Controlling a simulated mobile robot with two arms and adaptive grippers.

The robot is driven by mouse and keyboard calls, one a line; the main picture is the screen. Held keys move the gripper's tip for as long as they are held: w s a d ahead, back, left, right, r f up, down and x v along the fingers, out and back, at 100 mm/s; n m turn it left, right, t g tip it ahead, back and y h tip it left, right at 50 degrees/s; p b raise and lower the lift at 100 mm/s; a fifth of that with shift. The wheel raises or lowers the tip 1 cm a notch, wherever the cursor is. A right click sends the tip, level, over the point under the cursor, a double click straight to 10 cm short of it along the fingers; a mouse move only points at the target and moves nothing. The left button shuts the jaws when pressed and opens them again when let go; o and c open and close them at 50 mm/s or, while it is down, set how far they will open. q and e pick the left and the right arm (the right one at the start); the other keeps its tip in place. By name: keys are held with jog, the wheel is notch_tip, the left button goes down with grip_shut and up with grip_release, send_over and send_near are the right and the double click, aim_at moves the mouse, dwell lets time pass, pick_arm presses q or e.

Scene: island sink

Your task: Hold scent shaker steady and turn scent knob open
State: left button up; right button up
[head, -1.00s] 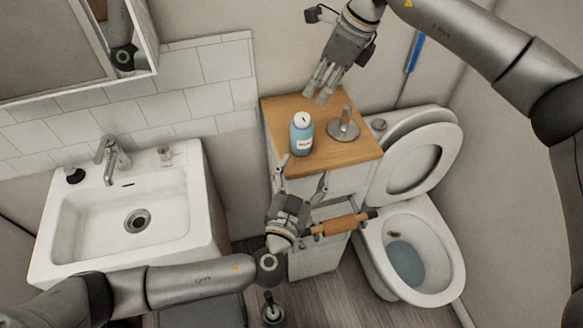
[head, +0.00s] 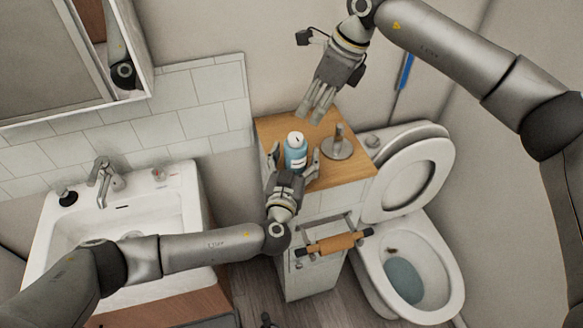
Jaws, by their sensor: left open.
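The scent shaker (head: 296,154) is a blue bottle with a white label, standing upright on the wooden cabinet top. Its scent knob (head: 296,139) is the white cap on top, with a small dark mark. My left gripper (head: 294,162) is open at the front of the bottle, with one finger on each side of it. I cannot tell whether the fingers touch it. My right gripper (head: 311,114) hangs above the back of the cabinet, behind and a little right of the bottle, empty. Its fingers look close together, and the gap is hard to judge.
A metal stand with an upright post (head: 338,146) is on the cabinet top (head: 350,172), right of the bottle. A roll on a holder (head: 338,243) is on the cabinet front. A toilet (head: 418,190) stands to the right, a sink (head: 60,215) to the left.

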aim_at(296, 136)
pick_arm(q)
jog(key=shift+w, duration=0.35)
jog(key=shift+c, duration=0.3)
jog(key=c, duration=1.1)
jog(key=shift+c, duration=0.3)
pick_arm(e)
jog(key=o, duration=0.4)
jog(key=shift+a, duration=0.1)
jog(key=shift+o, duration=0.2)
jog(key=w+a+r+m+g+h, duration=0.1)
jog(key=a+r+m+h, duration=0.25)
jog(key=m, duration=1.25)
notch_tip(296, 136, down, 13)
jog(key=shift+w+r, duration=0.1)
jog(key=shift+r, duration=0.1)
